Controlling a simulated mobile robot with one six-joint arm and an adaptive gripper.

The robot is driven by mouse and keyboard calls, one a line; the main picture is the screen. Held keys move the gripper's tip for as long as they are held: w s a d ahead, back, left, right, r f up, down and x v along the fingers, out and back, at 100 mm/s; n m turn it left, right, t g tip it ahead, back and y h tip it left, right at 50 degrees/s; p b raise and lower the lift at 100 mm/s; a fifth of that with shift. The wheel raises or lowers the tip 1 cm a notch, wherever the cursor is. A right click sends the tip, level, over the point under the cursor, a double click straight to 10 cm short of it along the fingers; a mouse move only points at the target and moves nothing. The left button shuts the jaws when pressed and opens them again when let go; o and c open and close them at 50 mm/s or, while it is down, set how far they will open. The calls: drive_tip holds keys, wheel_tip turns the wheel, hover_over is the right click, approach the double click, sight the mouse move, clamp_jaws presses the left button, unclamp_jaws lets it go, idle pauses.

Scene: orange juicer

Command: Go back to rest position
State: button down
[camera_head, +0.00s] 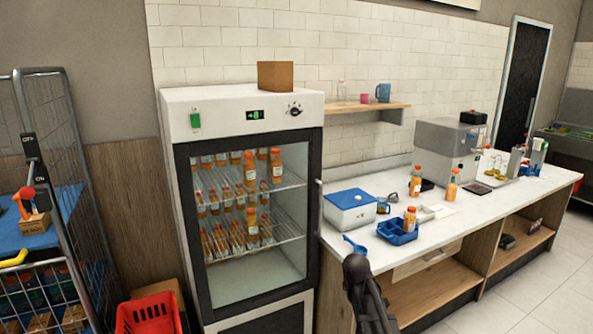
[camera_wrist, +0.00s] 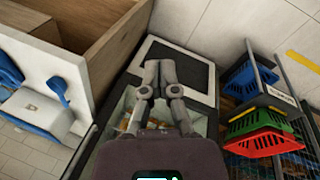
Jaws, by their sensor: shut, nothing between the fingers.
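My gripper (camera_wrist: 160,68) shows in the wrist view with its two grey fingers close together and nothing held between them. Part of my dark arm rises at the bottom of the head view, in front of the counter (camera_head: 470,208). The gripper is clear of the counter's objects. Fingertips cannot be made out clearly in the head view.
A glass-front fridge (camera_head: 241,112) with several orange bottles stands left of the arm. A blue tray (camera_head: 397,236), a blue-lidded box (camera_head: 349,212) and a juicer (camera_head: 447,140) are on the counter. A wire cart (camera_head: 72,150) and red basket (camera_head: 150,314) stand at left.

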drive_tip(key=s+a+m+g+y, duration=0.1)
drive_tip(key=s+m, duration=0.8)
drive_tip(key=s, duration=1)
drive_tip(key=shift+a+f+m+g+y, duration=0.15)
drive_tip(key=shift+a+m+g+y, duration=0.25)
drive_tip(key=shift+g, duration=0.3)
